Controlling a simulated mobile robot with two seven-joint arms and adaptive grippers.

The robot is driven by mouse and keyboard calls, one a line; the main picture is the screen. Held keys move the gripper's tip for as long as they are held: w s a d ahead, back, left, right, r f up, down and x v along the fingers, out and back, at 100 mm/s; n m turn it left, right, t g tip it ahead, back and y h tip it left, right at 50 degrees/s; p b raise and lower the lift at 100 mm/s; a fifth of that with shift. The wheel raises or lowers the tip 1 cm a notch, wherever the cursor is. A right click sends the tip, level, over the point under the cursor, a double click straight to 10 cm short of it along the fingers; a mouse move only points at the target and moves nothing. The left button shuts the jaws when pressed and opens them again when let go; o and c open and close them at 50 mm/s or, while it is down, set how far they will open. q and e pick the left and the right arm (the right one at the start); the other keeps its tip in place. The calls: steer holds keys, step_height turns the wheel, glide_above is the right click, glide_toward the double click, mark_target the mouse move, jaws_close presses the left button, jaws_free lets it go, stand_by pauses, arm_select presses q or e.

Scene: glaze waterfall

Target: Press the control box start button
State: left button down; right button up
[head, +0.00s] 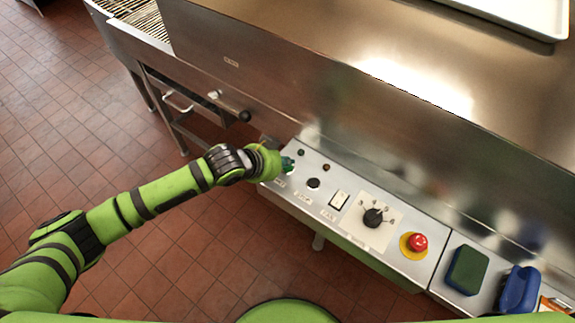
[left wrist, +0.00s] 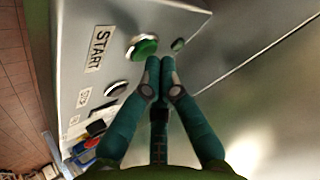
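The control box (head: 397,243) is a grey sloped panel along the front of the steel machine. The green start button (left wrist: 142,46) has a silver ring and stands beside a START label (left wrist: 97,49) in the left wrist view. My right gripper is not in view.
Along the panel are a black button (head: 313,183), a white switch (head: 339,200), a black dial (head: 373,217) and a red emergency stop (head: 417,242) on yellow. A green-topped sponge (head: 467,270) and a blue item (head: 519,289) lie farther right. A black-knobbed handle (head: 243,115) juts out nearby.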

mark_target(285, 169)
arm_select(q)
steer(key=shift+f, duration=0.45)
stand_by(0.9)
steer(key=shift+r+p, duration=0.85)
steer(key=shift+p, duration=0.05)
step_height(285, 169, up, 5)
steer(key=p, duration=0.5)
stand_by(0.7)
